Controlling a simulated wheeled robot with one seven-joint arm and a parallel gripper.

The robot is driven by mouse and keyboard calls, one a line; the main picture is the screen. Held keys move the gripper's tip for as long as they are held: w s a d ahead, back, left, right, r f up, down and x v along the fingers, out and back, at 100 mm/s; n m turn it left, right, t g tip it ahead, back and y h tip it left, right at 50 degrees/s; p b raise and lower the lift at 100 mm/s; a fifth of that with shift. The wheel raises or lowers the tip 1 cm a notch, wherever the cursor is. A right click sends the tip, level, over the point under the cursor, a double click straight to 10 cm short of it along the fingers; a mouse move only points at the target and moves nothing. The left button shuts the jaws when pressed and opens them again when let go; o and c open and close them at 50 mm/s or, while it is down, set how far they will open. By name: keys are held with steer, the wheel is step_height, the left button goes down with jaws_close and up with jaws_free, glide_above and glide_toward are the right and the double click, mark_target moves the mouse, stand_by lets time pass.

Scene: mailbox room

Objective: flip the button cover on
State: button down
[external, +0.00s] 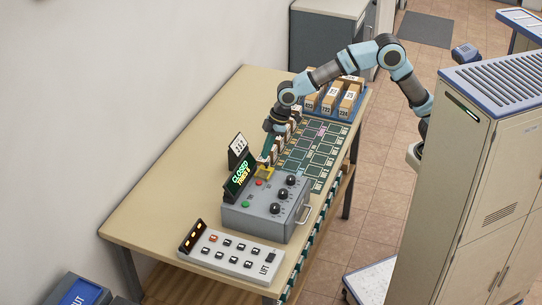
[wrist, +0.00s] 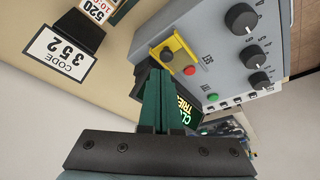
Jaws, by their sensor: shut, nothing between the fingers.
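The grey control box (external: 266,208) stands on the table with a yellow button cover (external: 264,171) at its far left corner. My gripper (external: 267,157) points down at that corner. In the wrist view my shut, empty green fingers (wrist: 158,73) have their tips close to the cover's lower edge; contact is unclear.
A lit sign (external: 239,181) reading CLOSED stands against the box's left side. A code card (external: 238,146) stands behind it. A LIFT panel (external: 230,252) lies in front. A green grid board (external: 312,152) lies right of my gripper. The table's left side is clear.

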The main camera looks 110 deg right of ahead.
steer(key=p+v, duration=0.3)
steer(key=v, duration=0.4)
steer(key=shift+r, duration=0.25)
steer(key=shift+s, duration=0.1)
steer(key=s+a+f+g, duration=0.1)
steer(key=s+a+f, duration=0.3)
steer(key=s, duration=0.5)
steer(key=s+a+f+m+g, duration=0.1)
steer(key=s+a+f, duration=0.2)
steer(key=s+a, duration=0.45)
steer(key=s+a+f, duration=0.3)
steer(key=s, duration=0.8)
steer(key=n+t+b, duration=0.1)
steer(key=t+b, duration=0.1)
glide_toward(258, 170)
steer(key=p+x, duration=0.2)
steer(key=x, duration=0.3)
